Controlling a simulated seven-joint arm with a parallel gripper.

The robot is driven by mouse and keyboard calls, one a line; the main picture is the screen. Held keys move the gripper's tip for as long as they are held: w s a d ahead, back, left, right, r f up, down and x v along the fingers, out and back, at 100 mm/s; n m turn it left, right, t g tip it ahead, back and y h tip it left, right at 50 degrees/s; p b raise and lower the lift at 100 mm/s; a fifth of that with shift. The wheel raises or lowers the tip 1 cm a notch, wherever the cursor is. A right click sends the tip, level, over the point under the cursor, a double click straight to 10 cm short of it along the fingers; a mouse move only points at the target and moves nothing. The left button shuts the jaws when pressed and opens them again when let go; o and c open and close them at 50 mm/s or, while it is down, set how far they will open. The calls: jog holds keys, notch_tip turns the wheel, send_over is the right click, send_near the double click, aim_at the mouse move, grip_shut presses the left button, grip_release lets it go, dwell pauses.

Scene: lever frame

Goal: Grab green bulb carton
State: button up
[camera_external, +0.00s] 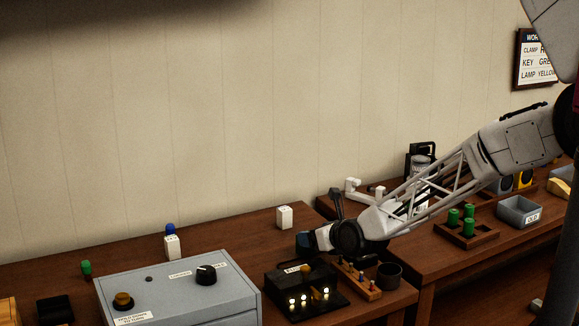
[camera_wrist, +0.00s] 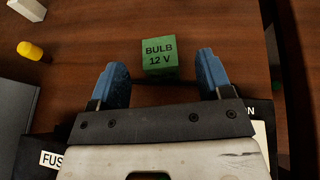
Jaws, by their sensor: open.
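The green bulb carton (camera_wrist: 159,57), marked "BULB 12 V", lies on the brown wooden bench in the wrist view. It sits just ahead of and between the blue fingertips of my gripper (camera_wrist: 161,76), with bench showing on both sides, so the fingers do not grip it. My gripper is open and empty. In the external view my gripper (camera_external: 304,243) is low over the bench, behind the black fuse box; the green carton cannot be made out there and seems hidden by the gripper.
A yellow-topped piece (camera_wrist: 31,51) and a white box (camera_wrist: 29,9) lie to the left in the wrist view. The black fuse box (camera_external: 300,287), grey control box (camera_external: 180,290) and dark cup (camera_external: 389,275) stand close to my arm. A white carton (camera_external: 284,217) stands behind.

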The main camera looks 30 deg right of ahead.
jog(key=shift+f, duration=0.1)
jog(key=shift+x, duration=2.6)
jog(key=shift+s+f, duration=0.1)
jog(key=c, duration=1)
jog(key=shift+r, duration=5.05)
